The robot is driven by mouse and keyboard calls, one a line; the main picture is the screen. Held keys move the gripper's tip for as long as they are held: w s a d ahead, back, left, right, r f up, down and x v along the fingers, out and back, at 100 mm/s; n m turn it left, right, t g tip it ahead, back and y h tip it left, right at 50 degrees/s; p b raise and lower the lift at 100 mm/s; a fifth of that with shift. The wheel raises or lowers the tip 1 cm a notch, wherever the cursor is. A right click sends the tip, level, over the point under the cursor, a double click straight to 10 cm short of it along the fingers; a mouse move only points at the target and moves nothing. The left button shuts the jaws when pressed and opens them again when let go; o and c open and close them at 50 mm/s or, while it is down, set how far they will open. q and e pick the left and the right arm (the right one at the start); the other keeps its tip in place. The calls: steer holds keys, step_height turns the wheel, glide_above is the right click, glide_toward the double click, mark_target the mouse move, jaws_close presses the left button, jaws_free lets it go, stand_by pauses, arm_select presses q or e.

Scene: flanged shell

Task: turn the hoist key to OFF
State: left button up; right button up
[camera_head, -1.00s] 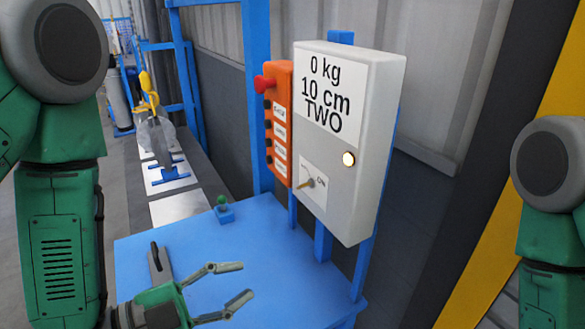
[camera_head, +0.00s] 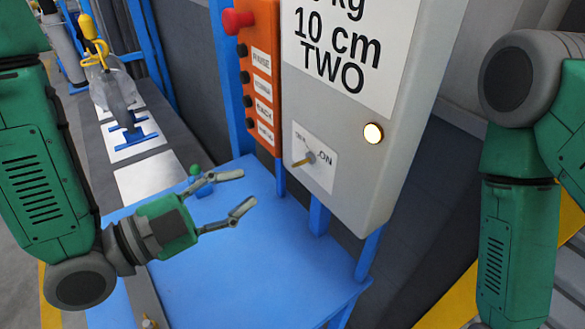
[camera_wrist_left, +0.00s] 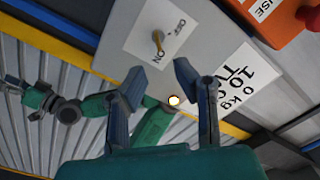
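The hoist key (camera_head: 304,161) is a small brass key on a white plate on the front of the grey control box (camera_head: 345,165). In the left wrist view the key (camera_wrist_left: 158,41) lies between the OFF and ON marks, its angle hard to settle. My left gripper (camera_head: 248,191) is open and empty, left of the key and apart from it, above the blue table. In the left wrist view its two fingers (camera_wrist_left: 155,75) stand apart below the key plate. My right arm shows at the right of the head view, but its gripper is out of that view.
An orange button box (camera_head: 262,90) with a red knob (camera_head: 237,20) hangs left of the control box. A lit lamp (camera_head: 373,133) is right of the key. The blue table (camera_head: 230,270) is mostly clear, with a small green-topped joystick (camera_head: 197,177) at its back.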

mark_target(294, 165)
arm_select(q)
steer(key=b+x, duration=0.3)
steer(key=x, duration=0.6)
steer(key=shift+w+d+b, duration=0.2)
steer(key=shift+d+b, duration=0.05)
steer(key=shift+b, duration=0.05)
steer(key=shift+w+d, duration=0.25)
steer(key=shift+d, duration=0.8)
steer(key=c, duration=0.5)
steer(key=shift+a+f, duration=0.1)
steer(key=shift+a, duration=0.1)
jaws_close()
arm_select(e)
steer(key=f, duration=0.2)
steer(key=d+f, duration=0.1)
steer(key=f, duration=0.2)
steer(key=shift+w, duration=0.1)
